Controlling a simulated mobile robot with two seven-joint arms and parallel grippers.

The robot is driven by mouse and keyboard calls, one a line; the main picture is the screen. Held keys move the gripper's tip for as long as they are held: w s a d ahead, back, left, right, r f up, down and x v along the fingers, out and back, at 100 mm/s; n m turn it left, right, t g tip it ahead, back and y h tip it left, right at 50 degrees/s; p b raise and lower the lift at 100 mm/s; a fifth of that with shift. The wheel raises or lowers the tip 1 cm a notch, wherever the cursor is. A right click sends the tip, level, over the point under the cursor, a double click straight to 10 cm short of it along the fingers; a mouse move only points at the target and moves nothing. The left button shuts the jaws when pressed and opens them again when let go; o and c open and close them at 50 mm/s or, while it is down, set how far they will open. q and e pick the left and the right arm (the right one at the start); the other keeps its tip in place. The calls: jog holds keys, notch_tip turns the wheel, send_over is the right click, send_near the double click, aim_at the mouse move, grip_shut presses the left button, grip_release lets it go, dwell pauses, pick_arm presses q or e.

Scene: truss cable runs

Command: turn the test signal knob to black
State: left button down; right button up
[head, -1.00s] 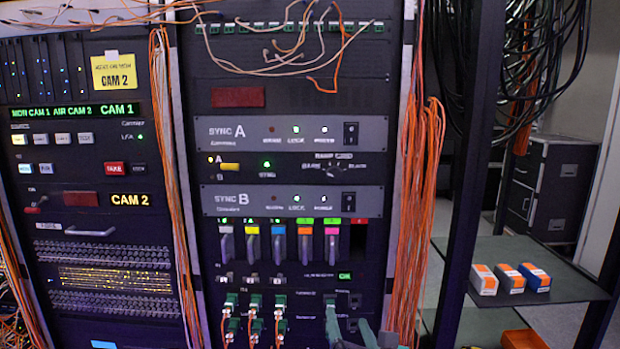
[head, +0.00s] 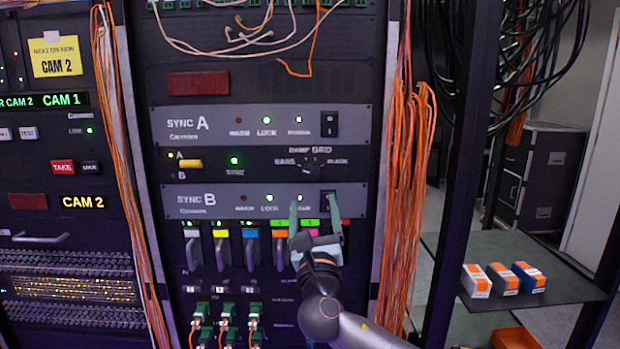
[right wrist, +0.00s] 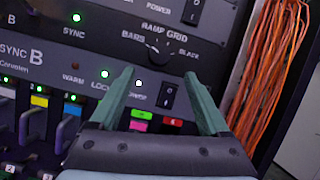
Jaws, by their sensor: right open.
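The test signal knob (head: 312,168) is a small dark knob on the black panel between the SYNC A and SYNC B units. Labels BARS, RAMP, GRID and BLACK surround it, with BLACK on its right. It also shows in the right wrist view (right wrist: 158,52), just beyond the fingertips; I cannot clearly read its pointer. My right gripper (head: 315,199) is open and empty, in front of the SYNC B unit (head: 226,200) and below the knob, apart from it. In the right wrist view its green fingers (right wrist: 157,76) spread either side of a rocker switch (right wrist: 166,95). My left gripper is out of view.
Several coloured levers (head: 250,248) stand in a row below SYNC B, left of my right gripper. Orange cables (head: 405,150) hang down the rack's right side. A shelf with three small boxes (head: 503,279) is at the right.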

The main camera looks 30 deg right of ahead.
aim_at(311, 176)
jog(key=p+x, duration=0.1)
jog(key=x, duration=0.7)
jog(key=shift+w+d+r, duration=0.1)
jog(key=shift+w+d, duration=0.1)
jog(key=shift+w, duration=0.15)
jog(key=shift+c, duration=0.2)
grip_shut()
